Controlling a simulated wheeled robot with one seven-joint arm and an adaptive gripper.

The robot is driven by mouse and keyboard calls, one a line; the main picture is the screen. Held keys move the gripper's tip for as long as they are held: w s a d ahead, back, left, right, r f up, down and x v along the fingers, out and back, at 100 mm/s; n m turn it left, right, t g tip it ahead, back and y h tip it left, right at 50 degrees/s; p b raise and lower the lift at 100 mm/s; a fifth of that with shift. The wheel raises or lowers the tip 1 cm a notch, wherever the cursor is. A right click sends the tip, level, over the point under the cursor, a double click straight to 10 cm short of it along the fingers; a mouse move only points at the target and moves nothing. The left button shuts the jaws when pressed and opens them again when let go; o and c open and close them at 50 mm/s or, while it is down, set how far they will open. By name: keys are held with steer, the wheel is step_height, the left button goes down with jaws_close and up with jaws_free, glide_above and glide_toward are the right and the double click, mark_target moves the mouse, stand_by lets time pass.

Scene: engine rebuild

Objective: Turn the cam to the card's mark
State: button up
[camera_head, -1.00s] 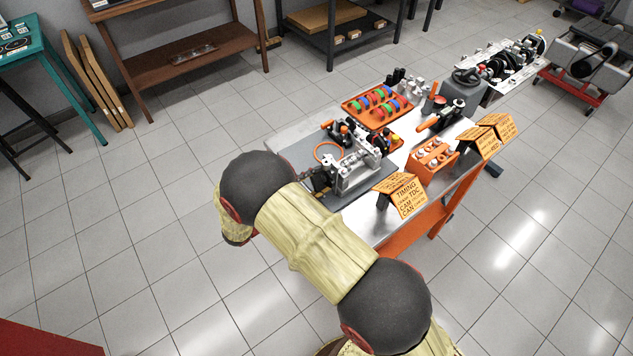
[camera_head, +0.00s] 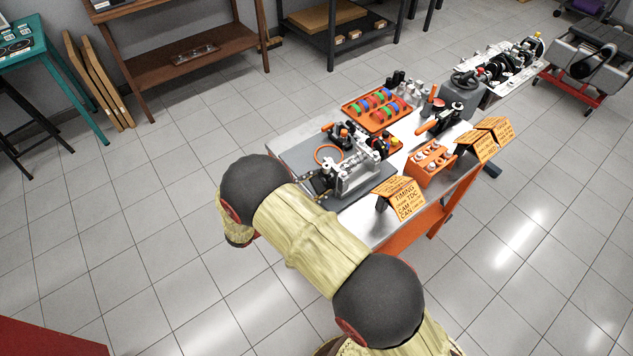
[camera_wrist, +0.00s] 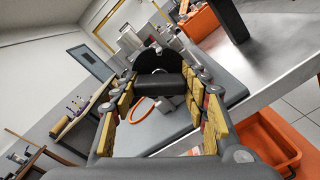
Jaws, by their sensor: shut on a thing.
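The grey metal engine fixture (camera_head: 352,174) stands on a dark mat on the bench. The orange tent card (camera_head: 405,196) beside it reads "TIMING", with "TDC" and "CAM" lower down; its finer print is too small to read. My gripper (camera_wrist: 162,78) is at the fixture's left side, largely hidden by my arm in the head view. In the wrist view its yellow-padded fingers lie on both sides of a black rounded cam piece (camera_wrist: 160,86), and it is shut on that piece. The cam's mark and angle cannot be read.
An orange ring (camera_head: 328,153) lies on the mat behind the fixture. An orange tray (camera_head: 376,109) of coloured rings, an orange rack (camera_head: 431,162) and more tent cards (camera_head: 485,138) crowd the bench. An orange bin (camera_wrist: 262,145) shows below the bench edge.

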steer(key=n+p, duration=0.2)
steer(key=n, duration=0.2)
steer(key=shift+r, duration=0.15)
steer(key=shift+n+p, duration=0.75)
steer(key=shift+n, duration=0.95)
steer(key=shift+w, duration=0.1)
steer(key=o, duration=1.2)
steer(key=shift+d, duration=0.1)
steer(key=v, duration=1.2)
